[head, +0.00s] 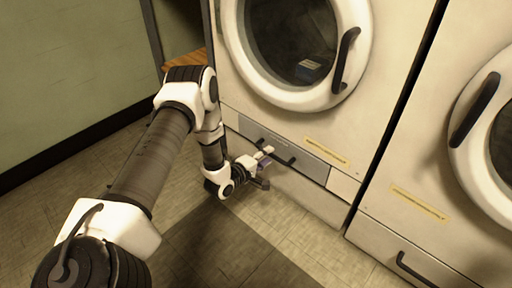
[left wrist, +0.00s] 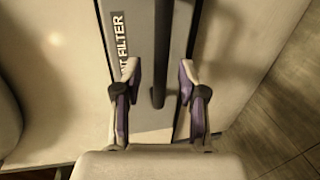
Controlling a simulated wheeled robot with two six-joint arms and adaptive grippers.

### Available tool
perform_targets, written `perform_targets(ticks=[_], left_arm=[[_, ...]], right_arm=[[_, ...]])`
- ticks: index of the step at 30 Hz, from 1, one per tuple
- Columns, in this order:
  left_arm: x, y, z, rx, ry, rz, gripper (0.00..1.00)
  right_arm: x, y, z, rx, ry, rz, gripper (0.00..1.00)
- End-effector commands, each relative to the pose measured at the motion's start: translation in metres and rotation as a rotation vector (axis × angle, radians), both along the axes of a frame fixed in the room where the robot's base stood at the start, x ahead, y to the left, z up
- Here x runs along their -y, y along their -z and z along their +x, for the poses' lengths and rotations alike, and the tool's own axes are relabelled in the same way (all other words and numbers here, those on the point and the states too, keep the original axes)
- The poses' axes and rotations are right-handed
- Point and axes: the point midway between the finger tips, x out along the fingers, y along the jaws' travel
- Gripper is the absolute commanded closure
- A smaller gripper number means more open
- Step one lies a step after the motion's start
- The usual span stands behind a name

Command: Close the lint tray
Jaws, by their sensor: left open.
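The lint tray (head: 318,167) is a grey front panel with a dark bar handle (head: 278,154), low on the middle machine under its round door. I cannot tell how far it stands out from the machine. My left gripper (head: 263,167) is in front of the tray's left part, near the handle. In the left wrist view the tray front (left wrist: 143,30) carries a label ending in "NT FILTER". The handle (left wrist: 158,60) runs between the two parted fingers of my left gripper (left wrist: 158,78), with gaps on both sides. My right gripper is out of view.
A round glass door (head: 300,45) with a black handle is above the tray. A second machine (head: 415,180) with its own door and lower handle stands to the right. Tiled floor (head: 320,245) is clear in front. A green wall (head: 70,70) is at the left.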

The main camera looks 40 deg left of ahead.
Motion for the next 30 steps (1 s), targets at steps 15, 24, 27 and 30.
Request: perform_targets(ticks=[15, 24, 27, 30], left_arm=[[-0.006, -0.019, -0.087, 0.001, 0.001, 0.000, 0.59], [-0.006, -0.018, -0.087, 0.001, 0.001, 0.001, 0.59], [-0.006, -0.018, -0.087, 0.001, 0.001, 0.001, 0.59], [-0.006, -0.023, -0.087, 0.000, 0.002, 0.001, 0.59]], right_arm=[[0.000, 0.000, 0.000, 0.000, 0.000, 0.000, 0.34], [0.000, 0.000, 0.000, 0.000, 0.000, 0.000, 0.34], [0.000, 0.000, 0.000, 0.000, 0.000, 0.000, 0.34], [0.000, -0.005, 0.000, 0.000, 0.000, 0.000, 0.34]])
